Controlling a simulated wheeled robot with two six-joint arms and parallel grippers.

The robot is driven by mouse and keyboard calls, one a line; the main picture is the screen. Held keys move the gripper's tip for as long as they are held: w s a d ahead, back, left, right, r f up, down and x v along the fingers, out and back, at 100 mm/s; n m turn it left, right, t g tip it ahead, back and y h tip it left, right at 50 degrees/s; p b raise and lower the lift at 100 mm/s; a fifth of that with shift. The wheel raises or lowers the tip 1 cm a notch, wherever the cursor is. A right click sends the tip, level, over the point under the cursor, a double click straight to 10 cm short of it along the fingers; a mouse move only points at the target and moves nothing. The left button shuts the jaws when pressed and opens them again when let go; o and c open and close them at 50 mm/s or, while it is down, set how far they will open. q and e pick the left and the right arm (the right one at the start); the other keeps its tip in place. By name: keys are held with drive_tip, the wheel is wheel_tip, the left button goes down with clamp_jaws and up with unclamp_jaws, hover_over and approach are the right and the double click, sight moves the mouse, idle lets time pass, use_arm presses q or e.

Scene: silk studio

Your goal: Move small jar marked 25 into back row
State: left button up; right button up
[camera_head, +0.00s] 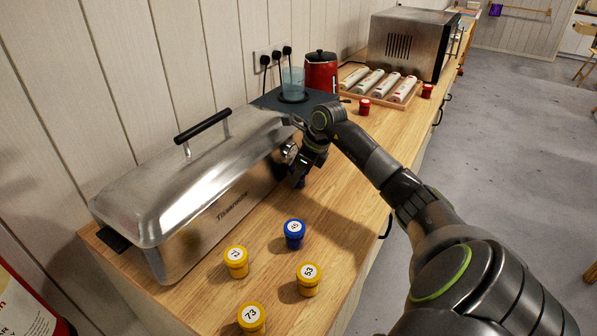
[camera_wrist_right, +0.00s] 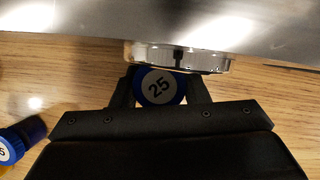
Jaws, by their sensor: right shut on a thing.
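The small jar marked 25 (camera_wrist_right: 158,87) has a blue lid with a white round label and sits between the fingers of my right gripper (camera_head: 300,172) in the right wrist view. The gripper is shut on it, close beside the front of the steel roaster (camera_head: 222,200) and its round knob (camera_wrist_right: 180,57). In the head view only a small dark blue bit of the jar shows under the gripper. Whether the jar touches the counter is unclear. My left gripper is not in view.
A blue jar (camera_head: 294,236) and yellow jars marked 71 (camera_head: 236,263), 53 (camera_head: 309,281) and 73 (camera_head: 251,319) stand on the near counter (camera_head: 345,228). The wall is behind the roaster.

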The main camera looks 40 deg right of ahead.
drive_tip(key=shift+f, duration=0.2)
drive_tip(key=o, duration=1)
drive_tip(key=shift+r, duration=0.1)
drive_tip(key=shift+r, duration=0.1)
drive_tip(key=shift+r, duration=0.25)
drive_tip(key=b+v, duration=0.2)
drive_tip(key=v, duration=0.9)
drive_tip(key=shift+s+r, duration=0.2)
drive_tip(key=shift+r, duration=0.05)
